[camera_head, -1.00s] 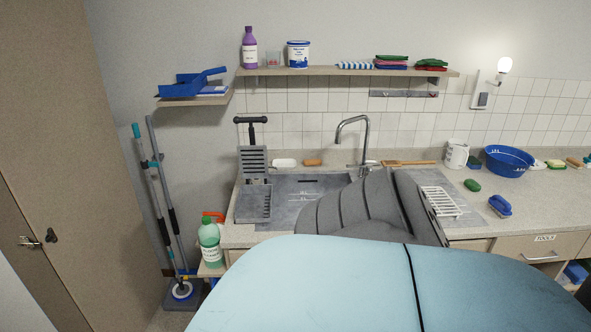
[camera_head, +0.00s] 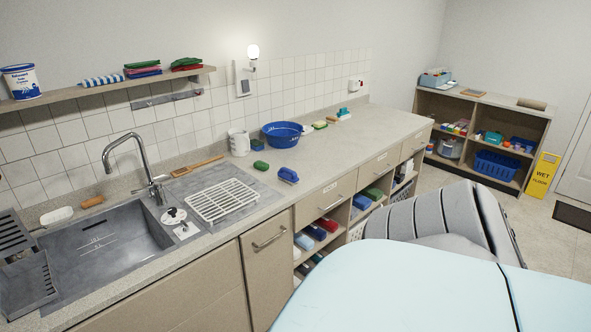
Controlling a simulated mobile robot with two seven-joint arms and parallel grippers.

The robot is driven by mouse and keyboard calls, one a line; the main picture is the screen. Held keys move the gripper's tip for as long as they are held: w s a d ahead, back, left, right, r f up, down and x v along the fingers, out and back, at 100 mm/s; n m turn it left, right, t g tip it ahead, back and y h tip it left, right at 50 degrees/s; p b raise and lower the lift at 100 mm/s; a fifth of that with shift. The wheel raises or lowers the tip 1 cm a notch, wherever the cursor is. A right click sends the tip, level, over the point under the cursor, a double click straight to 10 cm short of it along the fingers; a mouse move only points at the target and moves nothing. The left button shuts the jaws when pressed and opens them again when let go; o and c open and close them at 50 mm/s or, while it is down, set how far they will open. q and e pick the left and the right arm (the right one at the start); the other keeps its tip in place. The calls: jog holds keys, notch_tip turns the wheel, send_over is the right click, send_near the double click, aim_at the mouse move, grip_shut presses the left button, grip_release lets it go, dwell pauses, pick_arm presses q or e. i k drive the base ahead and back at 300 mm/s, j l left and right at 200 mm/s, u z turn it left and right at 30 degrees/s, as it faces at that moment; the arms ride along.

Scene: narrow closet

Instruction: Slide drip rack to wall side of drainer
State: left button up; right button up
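The white wire drip rack (camera_head: 221,201) lies flat on the grey drainer (camera_head: 262,191), to the right of the sink (camera_head: 92,245). A strip of bare drainer shows between the rack and the wall side. The rack's front edge is close to the front of the counter. Neither of my grippers shows in this view, and nothing is seen touching the rack.
The tap (camera_head: 150,172) rises behind the sink.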

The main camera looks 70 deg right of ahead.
aim_at(211, 220)
jog(key=z, duration=1.65)
jog(key=i+j, duration=0.15)
jog(key=j, duration=0.15)
jog(key=i+j, duration=0.2)
jog(key=j, duration=0.15)
